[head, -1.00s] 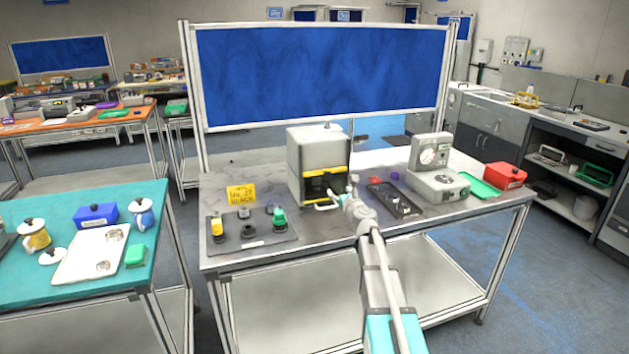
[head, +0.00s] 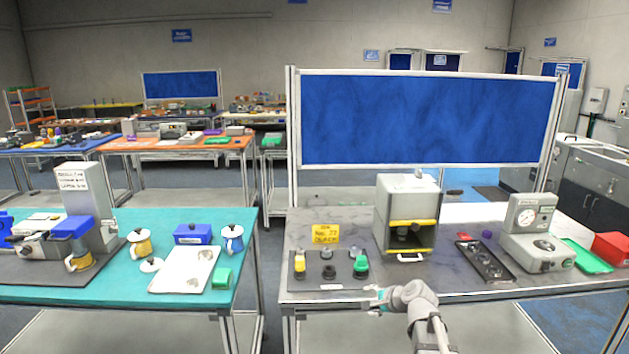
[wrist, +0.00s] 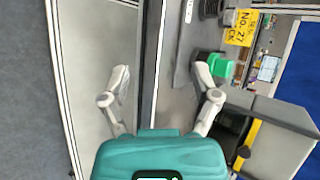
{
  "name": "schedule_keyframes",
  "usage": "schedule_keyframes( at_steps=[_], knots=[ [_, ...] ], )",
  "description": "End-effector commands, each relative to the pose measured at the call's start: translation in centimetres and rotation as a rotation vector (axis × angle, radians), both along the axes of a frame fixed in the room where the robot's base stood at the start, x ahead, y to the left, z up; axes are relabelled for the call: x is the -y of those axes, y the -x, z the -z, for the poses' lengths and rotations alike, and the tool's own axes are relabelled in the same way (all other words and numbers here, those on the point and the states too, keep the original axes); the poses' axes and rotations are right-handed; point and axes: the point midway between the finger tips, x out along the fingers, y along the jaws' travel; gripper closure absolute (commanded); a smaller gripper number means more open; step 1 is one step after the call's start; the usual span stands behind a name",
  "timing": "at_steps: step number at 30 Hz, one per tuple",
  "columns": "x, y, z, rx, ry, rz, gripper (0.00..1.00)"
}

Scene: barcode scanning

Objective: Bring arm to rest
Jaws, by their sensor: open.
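My gripper (head: 375,299) is open and empty. In the head view it hangs near the front edge of the grey table (head: 520,287), pointing left. In the wrist view its two fingers (wrist: 163,78) stand wide apart, with the table's front edge showing between them. My arm comes from the lower right of the head view. A dark mat (head: 317,280) with yellow, black and green items lies just beyond the gripper. The green item (wrist: 221,67) shows close behind the right finger in the wrist view; I cannot tell that they touch.
A grey box machine (head: 408,203) with a yellow-edged opening stands behind the gripper. A black tray (head: 484,262), a dial device (head: 535,225) and a red box (head: 612,248) are to the right. A yellow sign (head: 326,233) stands behind the mat. A teal table (head: 130,290) is left, across a gap.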

Motion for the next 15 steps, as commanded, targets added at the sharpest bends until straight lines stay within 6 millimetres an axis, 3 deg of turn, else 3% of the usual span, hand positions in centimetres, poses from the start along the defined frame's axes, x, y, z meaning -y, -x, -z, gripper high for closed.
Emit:
schedule_keyframes(
  at_steps=[1,7,15],
  knots=[
    [-0.8,2.0,0.6,-0.015,0.091,-0.081,0.21],
    [-1.9,8.6,3.5,-0.093,0.435,-0.42,0.21],
    [-0.7,17.0,5.3,-0.239,0.787,-0.854,0.21]
  ],
)
